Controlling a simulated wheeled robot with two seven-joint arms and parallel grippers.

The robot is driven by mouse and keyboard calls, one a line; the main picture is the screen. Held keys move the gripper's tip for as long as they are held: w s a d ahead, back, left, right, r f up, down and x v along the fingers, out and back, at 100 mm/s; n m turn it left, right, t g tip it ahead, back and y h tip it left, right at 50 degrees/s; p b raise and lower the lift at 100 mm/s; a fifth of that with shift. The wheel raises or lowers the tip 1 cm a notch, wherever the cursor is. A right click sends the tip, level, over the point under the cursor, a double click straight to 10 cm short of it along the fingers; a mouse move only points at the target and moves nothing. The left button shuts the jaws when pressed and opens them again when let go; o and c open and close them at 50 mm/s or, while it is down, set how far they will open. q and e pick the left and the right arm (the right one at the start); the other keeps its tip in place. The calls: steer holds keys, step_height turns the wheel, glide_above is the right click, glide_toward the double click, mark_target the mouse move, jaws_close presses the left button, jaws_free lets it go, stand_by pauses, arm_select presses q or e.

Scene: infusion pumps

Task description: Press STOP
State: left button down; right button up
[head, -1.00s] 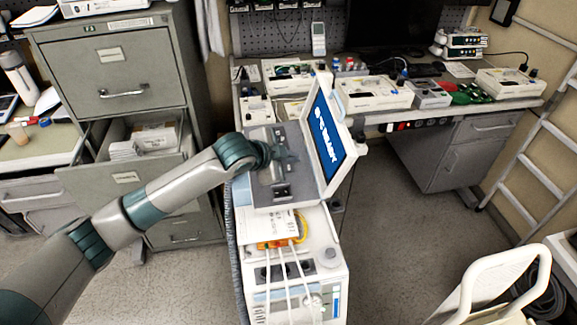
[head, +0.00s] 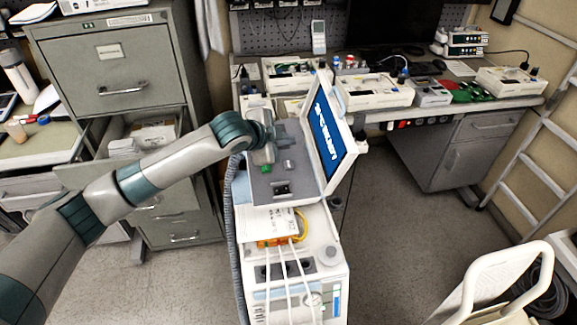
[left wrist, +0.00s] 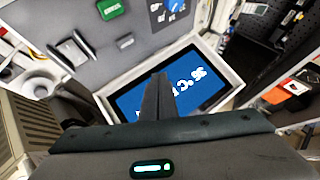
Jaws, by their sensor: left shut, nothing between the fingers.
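A cart-mounted machine has a grey control panel (head: 262,190) and a tilted screen (head: 327,137) with white lettering on blue. A green button (head: 266,168) and a dark switch (head: 281,188) sit on the panel. In the left wrist view the green button (left wrist: 110,8) has a small unreadable label, near a blue knob (left wrist: 175,5) and black-and-silver switches (left wrist: 70,48). I cannot make out which control is marked STOP. My left gripper (left wrist: 157,98) is shut and empty, its fingers in front of the screen (left wrist: 175,92). In the head view it is over the panel's far part. My right gripper is out of view.
A filing cabinet (head: 118,75) with an open drawer (head: 80,172) stands left of the cart. A bench with several devices (head: 376,93) stands behind it. A ladder (head: 535,150) and a white chair (head: 498,278) are at the right. The floor (head: 400,230) right of the cart is clear.

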arm_select(q)
steer(key=b, duration=0.6)
glide_above(286, 169)
steer(key=f, duration=0.5)
steer(key=shift+s+f, duration=0.2)
steer(key=shift+f, duration=0.1)
steer(key=shift+w+f+p, duration=0.1)
steer(key=shift+f+p, duration=0.15)
steer(key=shift+p, duration=0.05)
steer(key=shift+w+f, duration=0.15)
steer(key=shift+f, duration=0.65)
steer(key=shift+w+f, duration=0.1)
steer(key=shift+f, duration=0.3)
stand_by(0.3)
steer(key=shift+f, duration=0.45)
stand_by(1.0)
steer(key=shift+r, duration=0.15)
steer(key=shift+r+p, duration=0.7)
steer(key=shift+p, duration=0.1)
